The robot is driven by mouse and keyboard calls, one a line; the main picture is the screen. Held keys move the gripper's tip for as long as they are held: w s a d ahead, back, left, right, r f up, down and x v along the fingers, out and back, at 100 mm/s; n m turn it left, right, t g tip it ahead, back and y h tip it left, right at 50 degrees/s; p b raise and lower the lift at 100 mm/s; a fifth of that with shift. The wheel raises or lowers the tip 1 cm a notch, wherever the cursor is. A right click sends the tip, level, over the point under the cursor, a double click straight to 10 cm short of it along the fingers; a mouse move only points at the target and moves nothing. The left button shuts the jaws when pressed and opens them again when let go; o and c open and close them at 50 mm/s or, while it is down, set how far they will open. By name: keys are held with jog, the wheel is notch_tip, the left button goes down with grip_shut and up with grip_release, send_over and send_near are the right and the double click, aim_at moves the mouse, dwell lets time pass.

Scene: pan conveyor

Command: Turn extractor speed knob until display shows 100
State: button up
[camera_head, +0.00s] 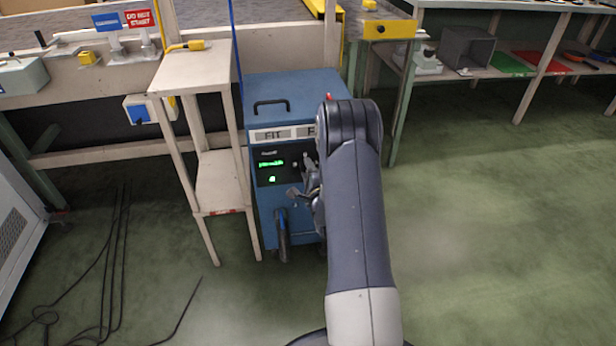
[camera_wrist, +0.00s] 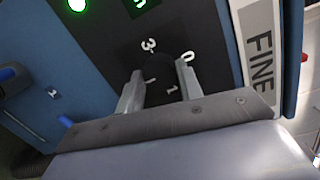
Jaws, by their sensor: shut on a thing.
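The blue extractor (camera_head: 290,95) stands on the floor at the centre of the head view, with a dark front panel. Its display (camera_head: 271,163) glows green, but the reading is too small to tell. In the wrist view a green digit of the display (camera_wrist: 138,3) is cut off at the top edge. My gripper (camera_head: 309,172) is at the right of the panel, partly hidden by my arm. In the wrist view my gripper (camera_wrist: 162,76) is shut on the dark speed knob (camera_wrist: 165,84). White numbers stand around the knob, among them 3, 0 and 1.
A narrow pale wooden stand (camera_head: 203,66) is close to the extractor's left side. Black cables (camera_head: 110,265) lie on the floor at left. The green floor at right is clear.

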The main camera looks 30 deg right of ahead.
jog(key=shift+a+n+g+h+b, duration=0.1)
jog(key=shift+n+g+h+b, duration=0.2)
jog(key=shift+n+b, duration=3.85)
jog(key=shift+n+p, duration=0.45)
jog(key=shift+n, duration=0.2)
jog(key=o, duration=1)
jog(key=p+v, duration=0.2)
jog(key=v, duration=0.8)
jog(key=shift+s+a, duration=0.15)
jog(key=shift+s, duration=0.15)
